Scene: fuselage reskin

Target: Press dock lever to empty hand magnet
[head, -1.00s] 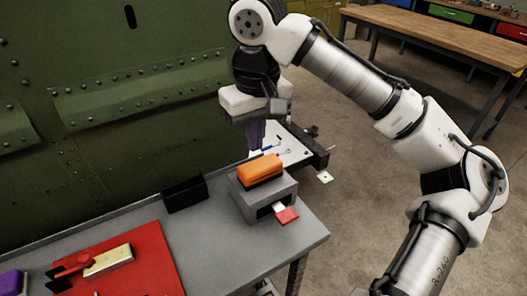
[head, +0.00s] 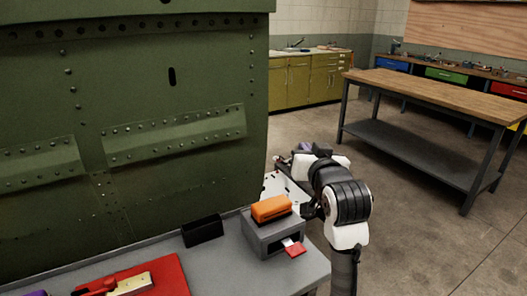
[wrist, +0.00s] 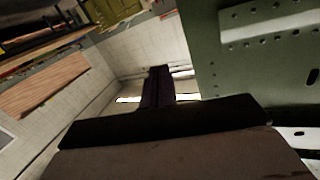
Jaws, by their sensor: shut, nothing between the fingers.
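The grey dock (head: 262,238) stands near the right end of the grey bench. The orange hand magnet (head: 271,208) rests on top of it. A red lever (head: 295,250) with a pale shank sticks out of the dock's front opening. My gripper (head: 305,147) is beyond and to the right of the dock, apart from it, partly hidden behind my own wrist. In the wrist view my gripper (wrist: 158,88) shows its dark purple fingers shut together with nothing between them, pointing up towards the wall. Neither the dock nor the lever shows in the wrist view.
The green riveted fuselage panel (head: 170,100) rises behind the bench. A black block (head: 202,230) sits left of the dock. A red mat (head: 165,278) with tools lies at the front left. A wooden-topped table (head: 440,95) stands far right, with open floor before it.

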